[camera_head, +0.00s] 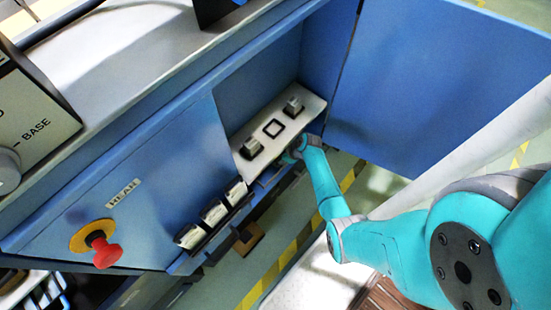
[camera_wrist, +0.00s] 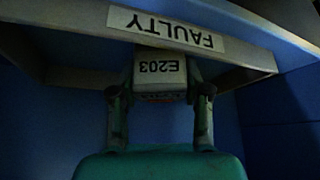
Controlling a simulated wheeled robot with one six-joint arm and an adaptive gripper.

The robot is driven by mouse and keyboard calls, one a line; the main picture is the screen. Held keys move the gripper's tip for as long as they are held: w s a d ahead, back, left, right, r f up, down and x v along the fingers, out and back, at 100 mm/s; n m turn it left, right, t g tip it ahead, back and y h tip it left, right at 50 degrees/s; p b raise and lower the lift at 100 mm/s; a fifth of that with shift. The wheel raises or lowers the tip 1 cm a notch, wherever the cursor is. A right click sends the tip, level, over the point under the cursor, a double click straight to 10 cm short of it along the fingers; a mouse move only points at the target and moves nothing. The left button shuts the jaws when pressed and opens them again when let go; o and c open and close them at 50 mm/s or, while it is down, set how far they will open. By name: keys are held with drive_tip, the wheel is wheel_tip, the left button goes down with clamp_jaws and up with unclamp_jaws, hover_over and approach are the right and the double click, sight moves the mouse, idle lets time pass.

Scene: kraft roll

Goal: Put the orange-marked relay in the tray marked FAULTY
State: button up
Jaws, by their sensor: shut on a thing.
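My gripper (camera_wrist: 160,95) is shut on a pale relay (camera_wrist: 160,72) in the wrist view. The relay's face reads E203, upside down in the picture. An orange mark on it cannot be made out clearly. A white FAULTY label (camera_wrist: 166,27), also upside down, is on the grey front edge of a tray (camera_wrist: 255,60) just beyond the relay. Whether the relay touches the tray or is inside it cannot be told. In the head view, my arm's end is just below the white relay panel (camera_head: 284,118); the fingertips and held relay are hidden there.
Several pale modules (camera_head: 213,212) line the blue cabinet's lower edge. A red emergency button (camera_head: 106,252) sticks out at left. The open blue door (camera_head: 430,80) stands at right.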

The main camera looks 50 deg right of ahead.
drive_tip(key=o, duration=1.2)
drive_tip(key=shift+f, duration=0.1)
